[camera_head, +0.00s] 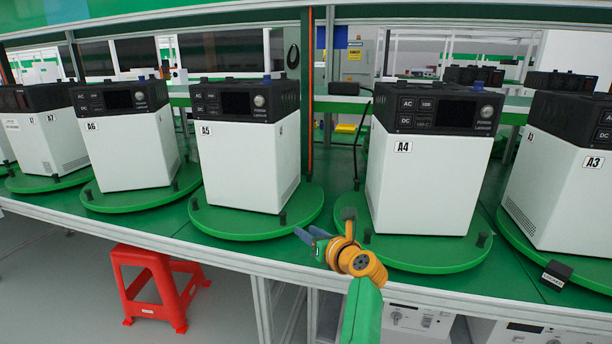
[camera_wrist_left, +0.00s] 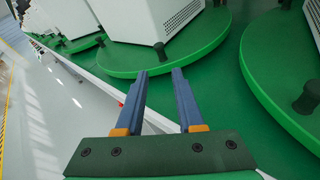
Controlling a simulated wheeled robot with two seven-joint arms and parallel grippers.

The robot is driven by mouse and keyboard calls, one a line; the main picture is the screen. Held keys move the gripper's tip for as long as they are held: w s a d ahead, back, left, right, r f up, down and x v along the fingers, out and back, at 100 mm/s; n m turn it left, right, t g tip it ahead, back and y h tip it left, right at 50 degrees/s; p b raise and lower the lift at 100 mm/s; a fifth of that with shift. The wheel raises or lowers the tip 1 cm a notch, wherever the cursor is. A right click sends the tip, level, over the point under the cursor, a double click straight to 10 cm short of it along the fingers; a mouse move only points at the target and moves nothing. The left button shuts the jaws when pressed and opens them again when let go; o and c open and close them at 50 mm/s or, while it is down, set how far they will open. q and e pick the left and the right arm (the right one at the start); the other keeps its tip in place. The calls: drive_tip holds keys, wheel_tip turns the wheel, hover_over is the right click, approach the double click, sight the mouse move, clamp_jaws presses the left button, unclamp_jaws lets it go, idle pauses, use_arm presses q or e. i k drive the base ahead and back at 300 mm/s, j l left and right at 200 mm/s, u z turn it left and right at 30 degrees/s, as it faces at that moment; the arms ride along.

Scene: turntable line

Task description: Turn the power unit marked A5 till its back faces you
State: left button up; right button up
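The power unit marked A5 (camera_head: 240,165) is a white box with a black top. Its front, with label, screen and knob, faces me, and its right side shows narrowly. It stands upright on a round green turntable (camera_head: 235,224) with short black posts at the rim. My left gripper (camera_head: 312,238) is at the front right of that turntable's rim, by the gap toward A4. In the left wrist view its two blue fingers (camera_wrist_left: 159,76) are apart with nothing between them. The turntable edge (camera_wrist_left: 120,68) lies just beyond the fingertips; contact cannot be told. My right gripper is not in view.
Unit A4 (camera_head: 419,180) stands on its own turntable (camera_head: 430,254) close to the right. Units A6 (camera_head: 127,150) and A3 (camera_head: 560,185) stand farther out on turntables. A red stool (camera_head: 150,285) is under the bench. A narrow green bench strip lies between the turntables.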

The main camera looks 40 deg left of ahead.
sight(306, 203)
drive_tip(key=i+j, duration=0.35)
drive_tip(key=j, duration=0.15)
drive_tip(key=i+j, duration=0.35)
drive_tip(key=j, duration=0.15)
drive_tip(key=i+j, duration=0.4)
drive_tip(key=j, duration=0.15)
